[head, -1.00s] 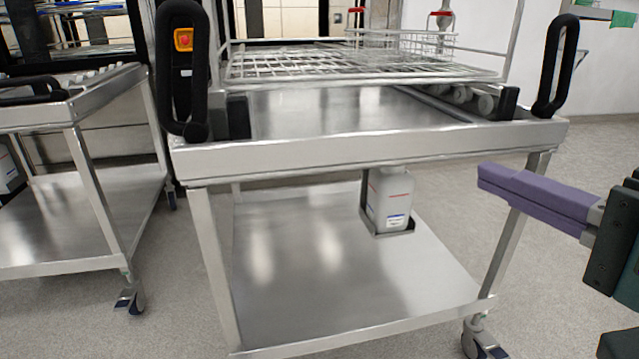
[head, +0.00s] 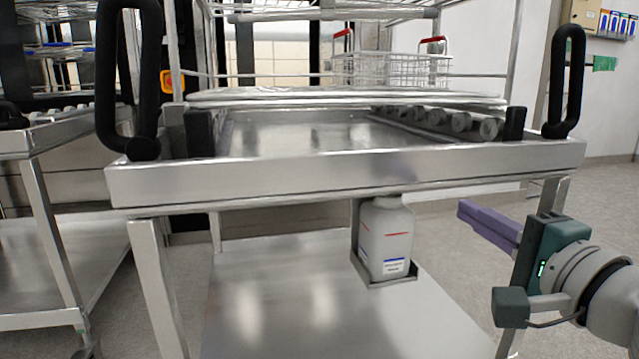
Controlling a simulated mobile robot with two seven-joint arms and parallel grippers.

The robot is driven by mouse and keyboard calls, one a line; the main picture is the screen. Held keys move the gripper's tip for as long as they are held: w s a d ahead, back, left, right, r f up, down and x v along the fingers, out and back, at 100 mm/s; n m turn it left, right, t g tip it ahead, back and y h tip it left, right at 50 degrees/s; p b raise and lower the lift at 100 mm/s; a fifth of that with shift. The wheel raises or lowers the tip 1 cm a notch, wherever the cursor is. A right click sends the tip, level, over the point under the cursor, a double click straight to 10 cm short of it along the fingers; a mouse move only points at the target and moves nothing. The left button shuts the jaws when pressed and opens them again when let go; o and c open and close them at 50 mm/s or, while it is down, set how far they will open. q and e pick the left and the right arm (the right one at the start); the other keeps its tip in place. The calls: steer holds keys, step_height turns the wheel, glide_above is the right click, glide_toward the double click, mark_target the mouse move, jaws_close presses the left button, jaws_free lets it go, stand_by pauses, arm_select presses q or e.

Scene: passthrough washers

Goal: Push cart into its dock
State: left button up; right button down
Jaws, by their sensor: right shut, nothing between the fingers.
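The steel cart (head: 350,174) fills the middle of the head view, with a black handle at each front corner: the left handle (head: 128,75) and the right handle (head: 566,80). A wire rack (head: 345,97) sits on its top, with rollers beside it. My right gripper (head: 466,212), with purple fingers, is shut and empty. It is at the right, below the cart's top rail and near the right front leg. I cannot tell whether it touches the cart. My left gripper is not in view. The dock is not clearly shown; dark frames and a tiled wall lie behind the cart.
A second steel cart (head: 60,140) stands close on the left. A wire basket with red handles (head: 392,70) is on the rack. Open floor (head: 608,200) lies at the right.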

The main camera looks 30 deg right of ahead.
mark_target(436, 193)
steer(key=x, duration=0.5)
steer(key=shift+w, duration=0.3)
steer(key=shift+w+d, duration=0.1)
